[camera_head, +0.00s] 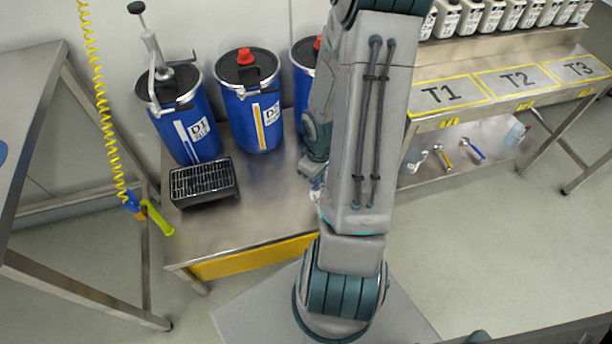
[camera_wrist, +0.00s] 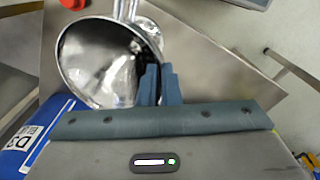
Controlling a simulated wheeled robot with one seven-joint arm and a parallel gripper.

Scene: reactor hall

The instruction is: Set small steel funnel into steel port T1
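A shiny steel funnel (camera_wrist: 97,62) fills the upper left of the wrist view, its wide mouth facing the camera. My gripper (camera_wrist: 159,72) has its two dark fingers close together at the right side of the funnel's rim, and they appear shut on its wall. In the head view my arm hides the gripper and most of the funnel. The T1 place (camera_head: 440,94) is a yellow-outlined, labelled area on the steel bench at right; no port opening can be made out there.
Blue drums (camera_head: 262,118) stand at the back of the low steel table (camera_head: 255,215), beside a black grated tray (camera_head: 203,182). More shiny steel (camera_wrist: 150,30) shows behind the funnel. White bottles (camera_head: 470,18) line the shelf above T1, T2 and T3. The floor at right is clear.

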